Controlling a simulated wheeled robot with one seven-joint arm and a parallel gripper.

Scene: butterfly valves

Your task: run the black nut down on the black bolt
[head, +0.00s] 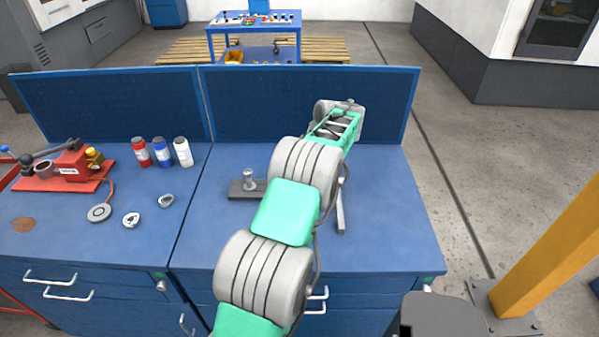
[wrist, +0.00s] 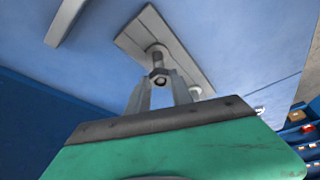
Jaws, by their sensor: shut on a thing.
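In the wrist view, the black bolt (wrist: 157,59) stands upright from a grey plate (wrist: 184,55). A dark hex nut (wrist: 158,74), which I take as the black nut, sits around the bolt's free end, apart from the plate. My gripper (wrist: 161,80) is shut on the nut, with one grey finger on each side. The fingers partly cover the nut's sides. In the head view, the plate (head: 238,192) lies on the blue bench, partly behind my arm. My gripper, the nut and the black bolt are hidden there.
A second, silver post (head: 249,180) stands on the plate, close to my fingers. A loose grey bar (head: 340,212) lies right of my arm. Three bottles (head: 162,152) and a red device (head: 72,168) stand at left. A blue back panel (head: 245,103) bounds the bench.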

